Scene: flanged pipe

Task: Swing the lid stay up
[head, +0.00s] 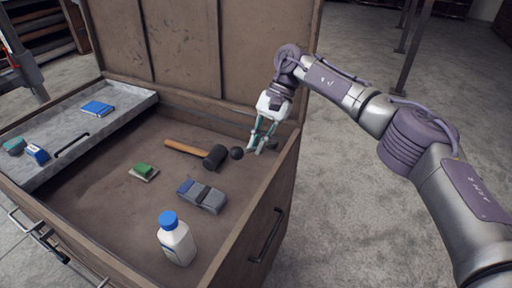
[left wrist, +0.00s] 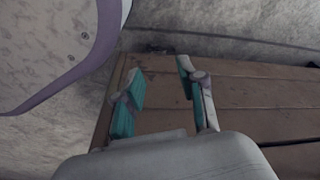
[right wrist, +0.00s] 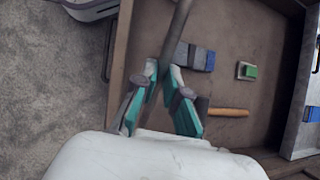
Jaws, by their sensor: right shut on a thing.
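My right gripper (head: 261,146) is at the box's back right corner, inside the right wall. In the right wrist view, its teal fingers (right wrist: 165,85) are shut on the lid stay (right wrist: 179,25), a dark grey rod running up out of that picture. The raised lid (head: 200,45) stands at the back of the box. My left gripper (left wrist: 160,95) is open and empty near a wooden surface; it is out of the head view.
In the box are a mallet (head: 187,149), a green-topped sponge (head: 144,170), a grey-blue block (head: 202,195) and a white bottle with blue cap (head: 176,240). A grey tray (head: 100,130) on the left carries small blue items. The right wall (head: 250,205) runs close beside my right gripper.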

